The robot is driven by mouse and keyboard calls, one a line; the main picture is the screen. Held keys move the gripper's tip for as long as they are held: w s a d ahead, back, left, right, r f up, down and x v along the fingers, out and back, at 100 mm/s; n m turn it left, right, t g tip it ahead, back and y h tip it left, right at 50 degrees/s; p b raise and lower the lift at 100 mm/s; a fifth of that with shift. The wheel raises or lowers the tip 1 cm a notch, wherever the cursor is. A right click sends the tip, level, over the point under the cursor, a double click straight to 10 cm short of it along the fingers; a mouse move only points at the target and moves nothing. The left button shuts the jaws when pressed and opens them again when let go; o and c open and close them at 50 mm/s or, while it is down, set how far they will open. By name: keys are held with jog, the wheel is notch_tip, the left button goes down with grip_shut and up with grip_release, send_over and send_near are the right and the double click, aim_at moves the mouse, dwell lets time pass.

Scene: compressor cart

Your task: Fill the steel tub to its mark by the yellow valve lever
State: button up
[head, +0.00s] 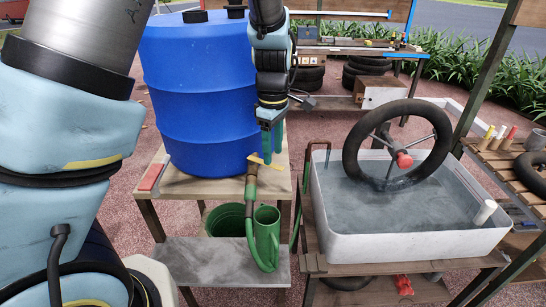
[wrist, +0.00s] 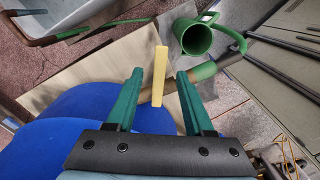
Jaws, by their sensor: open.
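The yellow valve lever (head: 264,160) sits on a brown valve pipe (head: 251,185) at the foot of the blue barrel (head: 200,95). In the wrist view the lever (wrist: 160,75) stands upright in the picture between my fingers, with a gap on both sides. My gripper (head: 272,145) is open around the lever; it also shows in the wrist view (wrist: 160,95).
A spoked wheel with a black tyre (head: 348,155) stands in the tub, with a red hub. A white cylinder (head: 485,212) is at the tub's right corner. A wooden bench with tyres stands at the back.

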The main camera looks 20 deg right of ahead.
notch_tip(320, 180, up, 8)
jog(key=b, duration=0.1)
jog(key=shift+r, duration=0.15)
dwell(7.4)
